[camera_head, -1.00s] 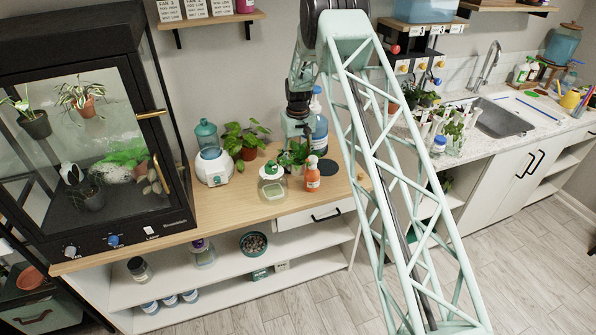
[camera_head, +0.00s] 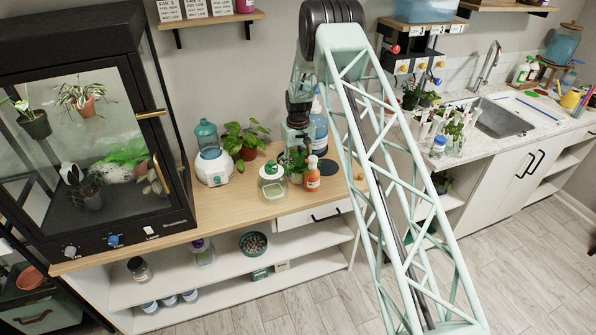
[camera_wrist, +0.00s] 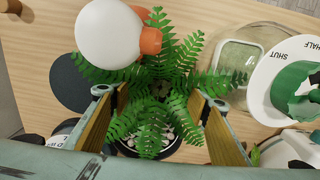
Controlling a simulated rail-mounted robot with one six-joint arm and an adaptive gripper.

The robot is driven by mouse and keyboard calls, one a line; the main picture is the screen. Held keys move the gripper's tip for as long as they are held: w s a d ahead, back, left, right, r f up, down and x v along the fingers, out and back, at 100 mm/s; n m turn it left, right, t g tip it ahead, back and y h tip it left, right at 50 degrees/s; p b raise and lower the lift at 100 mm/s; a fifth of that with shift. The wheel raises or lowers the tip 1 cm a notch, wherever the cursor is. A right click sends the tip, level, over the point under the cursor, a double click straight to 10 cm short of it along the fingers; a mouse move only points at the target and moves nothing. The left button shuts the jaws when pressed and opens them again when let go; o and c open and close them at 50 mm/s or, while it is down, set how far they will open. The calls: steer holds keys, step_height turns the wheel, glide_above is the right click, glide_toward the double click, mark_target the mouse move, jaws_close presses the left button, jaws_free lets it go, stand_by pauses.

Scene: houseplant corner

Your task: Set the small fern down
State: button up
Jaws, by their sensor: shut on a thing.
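The small fern (camera_wrist: 150,88) is seen from above in the wrist view, with green fronds spreading around a dark centre. My gripper (camera_wrist: 158,105) has one finger on each side of it and is shut on it, below the fronds; the fronds hide most of the pot. A dark round rim with pale pebbles (camera_wrist: 183,140) shows under the fronds; I cannot tell whether the pot touches it. In the head view the fern (camera_head: 297,160) is under my gripper (camera_head: 297,145), low over the wooden counter, behind the orange bottle.
The orange bottle (camera_head: 312,180) with a white top and a glass jar (camera_head: 272,188) stand close to the fern. A dark disc (camera_wrist: 72,84) lies on the wood in the wrist view. A leafy potted plant (camera_head: 243,140) stands left. The counter's front left (camera_head: 235,207) is clear.

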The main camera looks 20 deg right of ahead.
mark_target(298, 171)
steer(key=shift+f, duration=0.1)
steer(key=o, duration=1)
steer(key=shift+c, duration=0.2)
step_height(298, 171, up, 12)
steer(key=shift+r, duration=0.2)
stand_by(0.6)
